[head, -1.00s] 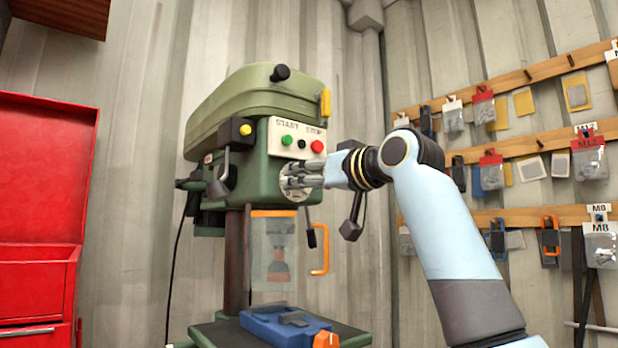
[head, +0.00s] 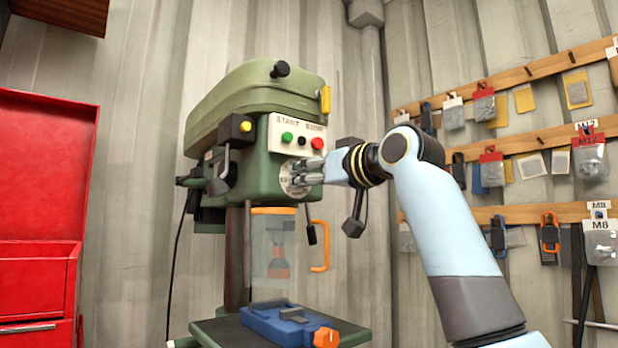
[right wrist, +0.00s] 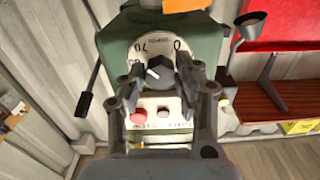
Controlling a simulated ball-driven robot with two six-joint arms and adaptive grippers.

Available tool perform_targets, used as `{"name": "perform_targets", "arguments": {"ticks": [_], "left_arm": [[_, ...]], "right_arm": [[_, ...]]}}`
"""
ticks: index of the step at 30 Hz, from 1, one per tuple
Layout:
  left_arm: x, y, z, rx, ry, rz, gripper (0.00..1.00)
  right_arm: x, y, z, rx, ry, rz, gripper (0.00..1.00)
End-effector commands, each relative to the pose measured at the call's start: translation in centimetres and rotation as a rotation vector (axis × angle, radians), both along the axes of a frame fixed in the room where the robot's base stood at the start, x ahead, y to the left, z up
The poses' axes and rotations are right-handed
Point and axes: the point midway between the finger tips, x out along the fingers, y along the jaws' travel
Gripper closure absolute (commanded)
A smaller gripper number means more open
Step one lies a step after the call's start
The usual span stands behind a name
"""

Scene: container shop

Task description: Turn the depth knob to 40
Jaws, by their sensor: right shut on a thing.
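The green drill press (head: 240,165) stands in the middle of the head view. Its round white depth dial (head: 287,187) is low on the front, under the buttons. My right gripper (head: 303,179) reaches it from the right. In the right wrist view, the dial (right wrist: 141,52) appears upside down with 0 and 70 readable. The black depth knob (right wrist: 157,73) with a white pointer mark is at its centre. My right gripper's fingers (right wrist: 155,88) are on both sides of the knob, shut on it. The exact reading is too small to tell. My left gripper is out of view.
The green start button (head: 287,138) and red stop button (head: 317,143) sit just above my gripper. An orange-handled clear guard (head: 273,250) hangs below, over a blue vise (head: 285,322). A red cabinet (head: 40,200) is left; wall racks hold hardware packs at right.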

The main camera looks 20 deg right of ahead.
Motion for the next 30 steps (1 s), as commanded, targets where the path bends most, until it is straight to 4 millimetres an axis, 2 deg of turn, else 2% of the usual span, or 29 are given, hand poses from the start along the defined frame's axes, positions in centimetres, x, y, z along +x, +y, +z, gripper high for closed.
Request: {"name": "perform_targets", "arguments": {"ticks": [8, 30], "left_arm": [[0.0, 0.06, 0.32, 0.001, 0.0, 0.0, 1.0], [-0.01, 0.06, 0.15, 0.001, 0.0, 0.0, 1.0]], "right_arm": [[0.03, -0.05, 0.06, -0.18, -0.065, 0.0, 1.0], [0.06, -0.15, 0.08, -0.838, -0.305, 0.0, 1.0]]}}
